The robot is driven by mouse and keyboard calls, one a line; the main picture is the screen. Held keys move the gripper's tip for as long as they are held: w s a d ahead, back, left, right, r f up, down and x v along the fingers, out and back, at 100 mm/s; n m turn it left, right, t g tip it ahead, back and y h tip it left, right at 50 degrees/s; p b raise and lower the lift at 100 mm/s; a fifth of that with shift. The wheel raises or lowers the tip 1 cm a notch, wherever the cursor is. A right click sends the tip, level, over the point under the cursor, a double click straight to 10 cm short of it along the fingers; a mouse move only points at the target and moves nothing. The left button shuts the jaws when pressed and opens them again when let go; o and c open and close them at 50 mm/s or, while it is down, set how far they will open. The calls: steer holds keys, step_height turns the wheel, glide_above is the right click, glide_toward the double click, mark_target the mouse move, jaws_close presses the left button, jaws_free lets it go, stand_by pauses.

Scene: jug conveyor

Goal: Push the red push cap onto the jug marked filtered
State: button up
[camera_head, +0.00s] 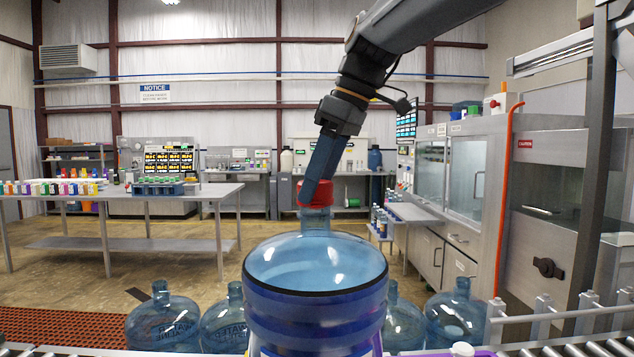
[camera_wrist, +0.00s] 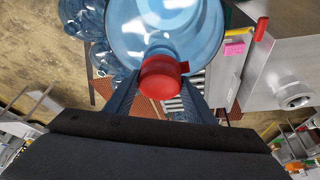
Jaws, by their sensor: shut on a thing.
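A large blue jug (camera_head: 315,265) stands upright in the middle of the head view, with a dark band around its body. Its label is mostly cut off and no marking can be read. The red push cap (camera_head: 316,193) is at the top of the jug's neck; I cannot tell whether it is fully seated. My gripper (camera_head: 313,190) comes down from above, shut on the cap. In the wrist view the cap (camera_wrist: 163,77) sits between the two fingers of my gripper (camera_wrist: 160,92), with the blue jug (camera_wrist: 165,30) beyond it.
Several other blue jugs (camera_head: 162,322) stand behind on both sides. Conveyor rollers (camera_head: 590,348) run along the bottom edge, with a rail at right. A small white cap-like thing (camera_head: 462,349) lies at the bottom right. A metal table (camera_head: 130,191) stands at left, steel cabinets at right.

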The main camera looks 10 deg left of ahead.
steer(key=shift+f, duration=0.3)
stand_by(0.5)
steer(key=o, duration=1.7)
steer(key=shift+o, duration=0.2)
steer(key=shift+r, duration=0.15)
steer(key=shift+r+p, duration=3.65)
steer(key=shift+r, duration=0.35)
